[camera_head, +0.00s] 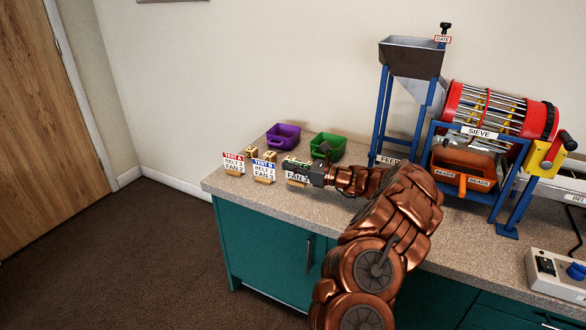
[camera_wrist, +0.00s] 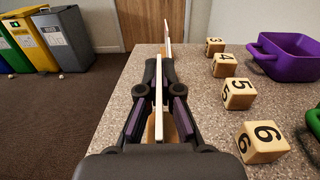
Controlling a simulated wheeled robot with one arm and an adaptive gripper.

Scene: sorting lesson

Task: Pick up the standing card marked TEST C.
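The third standing card (camera_head: 297,178) sits right of the TEST A card (camera_head: 233,164) and TEST B card (camera_head: 264,171) on the counter. Its heading is covered by my gripper (camera_head: 291,164); only part of its lower lines, with "FAN", shows. In the wrist view my gripper (camera_wrist: 159,78) reaches along the row of cards. The near card (camera_wrist: 158,62) shows edge-on as a thin white strip between the two fingers, with some wood of its base below. The fingers look apart at either side of it; contact is hard to judge. Another card (camera_wrist: 167,32) stands beyond.
Several numbered wooden blocks (camera_wrist: 238,94) stand beside the cards. A purple bin (camera_head: 283,136) and a green bin (camera_head: 327,146) are behind. The sieve machine (camera_head: 490,120) stands at the right. The counter's front edge is close to the cards.

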